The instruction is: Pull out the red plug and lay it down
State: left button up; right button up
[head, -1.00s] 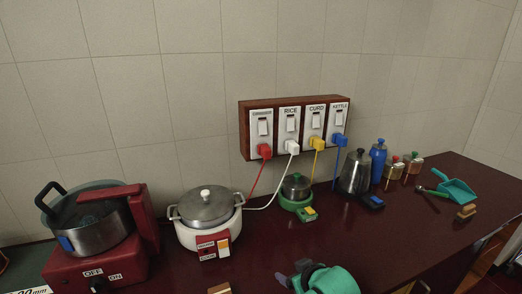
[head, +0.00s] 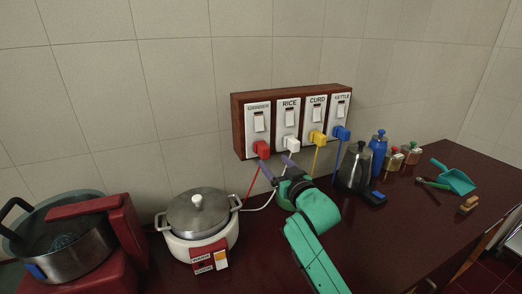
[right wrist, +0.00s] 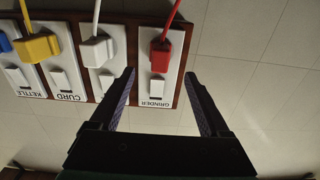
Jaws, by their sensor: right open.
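The red plug (head: 261,149) sits in the socket under the GRINDER switch, at the left end of the wooden switch board (head: 238,127). Its red cord hangs down toward the counter. My right gripper (head: 277,164) is open and empty, just below and in front of the board, close to the red and white plugs. In the right wrist view, which shows the board upside down, the red plug (right wrist: 163,55) lies ahead between the lines of the two open fingers (right wrist: 159,76), not gripped. My left gripper is not in view.
The white plug (head: 291,144) is right beside the red one, with the yellow plug (head: 317,138) and blue plug (head: 341,133) farther right. A white rice cooker (head: 200,240) stands left of my arm. A steel kettle (head: 354,168) stands to the right.

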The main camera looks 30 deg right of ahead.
aim_at(266, 155)
jog(key=w, duration=0.3)
jog(key=w+b, duration=0.1)
jog(key=w, duration=0.5)
jog(key=shift+w+d+f, duration=0.1)
jog(key=shift+w+d, duration=0.05)
jog(key=shift+d, duration=0.1)
dwell(1.1)
grip_shut()
jog(key=shift+p, duration=0.3)
